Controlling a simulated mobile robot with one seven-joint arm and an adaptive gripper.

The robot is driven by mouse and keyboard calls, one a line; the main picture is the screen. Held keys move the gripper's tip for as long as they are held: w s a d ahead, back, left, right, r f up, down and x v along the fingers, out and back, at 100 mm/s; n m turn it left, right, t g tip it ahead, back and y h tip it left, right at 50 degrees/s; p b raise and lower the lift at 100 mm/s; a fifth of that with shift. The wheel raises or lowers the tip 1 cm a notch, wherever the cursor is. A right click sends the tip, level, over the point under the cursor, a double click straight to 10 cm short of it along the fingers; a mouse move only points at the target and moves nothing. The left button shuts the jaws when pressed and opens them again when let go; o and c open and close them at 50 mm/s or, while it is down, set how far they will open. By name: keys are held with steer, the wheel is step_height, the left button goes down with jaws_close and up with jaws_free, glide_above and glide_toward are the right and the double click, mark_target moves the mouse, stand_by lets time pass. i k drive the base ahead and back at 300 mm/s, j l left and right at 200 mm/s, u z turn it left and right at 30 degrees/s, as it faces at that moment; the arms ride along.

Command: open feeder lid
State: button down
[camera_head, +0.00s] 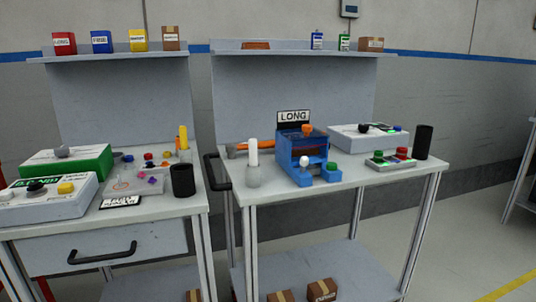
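The likely feeder is a blue box (288,156) on the right workbench, behind its front edge. A sign reading LONG (293,117) stands at its back. An orange knob (307,130) shows at its top; I cannot tell whether it sits on a lid or whether a lid is open. A white knob (304,162) and a green button (332,167) are at its front. My gripper is not in view.
The left workbench (150,208) holds several boxes and small parts.

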mark_target(307, 128)
steer(key=i+l+u, duration=0.2)
steer(key=u, duration=0.15)
steer(key=i+l+u, duration=0.15)
steer(key=u, duration=0.2)
steer(key=i+l+u, duration=0.15)
steer(key=l+u, duration=0.2)
